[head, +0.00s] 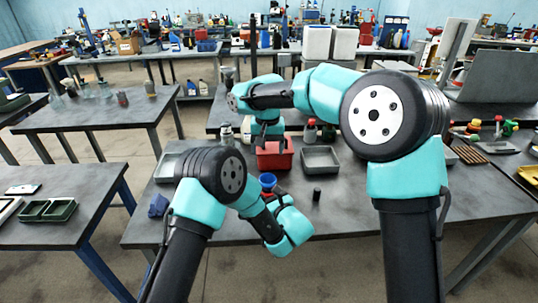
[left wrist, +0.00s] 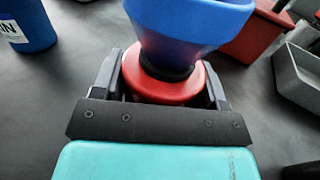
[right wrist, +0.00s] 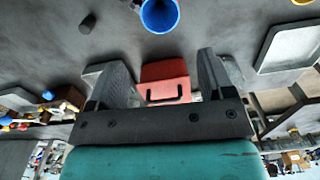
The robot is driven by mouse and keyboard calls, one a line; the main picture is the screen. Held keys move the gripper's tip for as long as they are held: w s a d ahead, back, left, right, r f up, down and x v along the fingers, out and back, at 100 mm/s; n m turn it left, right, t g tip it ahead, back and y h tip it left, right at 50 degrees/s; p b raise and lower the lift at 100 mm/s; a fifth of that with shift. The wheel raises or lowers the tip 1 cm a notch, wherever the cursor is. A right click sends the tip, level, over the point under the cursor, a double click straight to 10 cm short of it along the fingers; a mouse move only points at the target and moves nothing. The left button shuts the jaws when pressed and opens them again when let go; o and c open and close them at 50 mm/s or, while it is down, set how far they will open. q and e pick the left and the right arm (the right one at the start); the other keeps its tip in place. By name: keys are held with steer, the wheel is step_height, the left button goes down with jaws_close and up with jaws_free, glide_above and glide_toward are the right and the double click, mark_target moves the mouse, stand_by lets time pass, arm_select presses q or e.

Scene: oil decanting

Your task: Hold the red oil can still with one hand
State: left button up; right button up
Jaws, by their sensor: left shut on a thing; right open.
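The red oil can (left wrist: 165,88) stands between the fingers of my left gripper (left wrist: 165,72), which is shut on it. A blue funnel (left wrist: 190,22) sits over the can's dark neck and hides part of its top. In the head view the funnel (head: 267,180) shows, but my left arm mostly hides the can. My right gripper (right wrist: 163,68) is open and empty. In the head view it (head: 268,140) hangs above a red bin (head: 275,155). In the right wrist view the bin (right wrist: 165,72) lies beyond the open fingers, with a dark handle.
A grey tray (head: 321,158) stands right of the red bin. A small black cylinder (head: 317,194) stands on the table in front of it. A blue container (left wrist: 25,25) with a white label is left of the can. Bottles (head: 310,130) stand behind. The table's front right is clear.

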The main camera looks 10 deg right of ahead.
mark_target(269, 178)
steer(key=f+n, duration=0.1)
steer(key=n, duration=1.1)
steer(key=f+n, duration=0.1)
steer(key=n, duration=0.4)
steer(key=shift+s+d+f+n, duration=0.1)
steer(key=shift+d+f+n, duration=0.1)
steer(key=shift+f+n, duration=0.15)
steer(key=shift+f, duration=0.1)
step_height(269, 178, down, 12)
steer(key=shift+r, duration=0.1)
steer(key=shift+c, duration=0.4)
steer(key=c, duration=0.7)
steer(key=shift+r, duration=0.1)
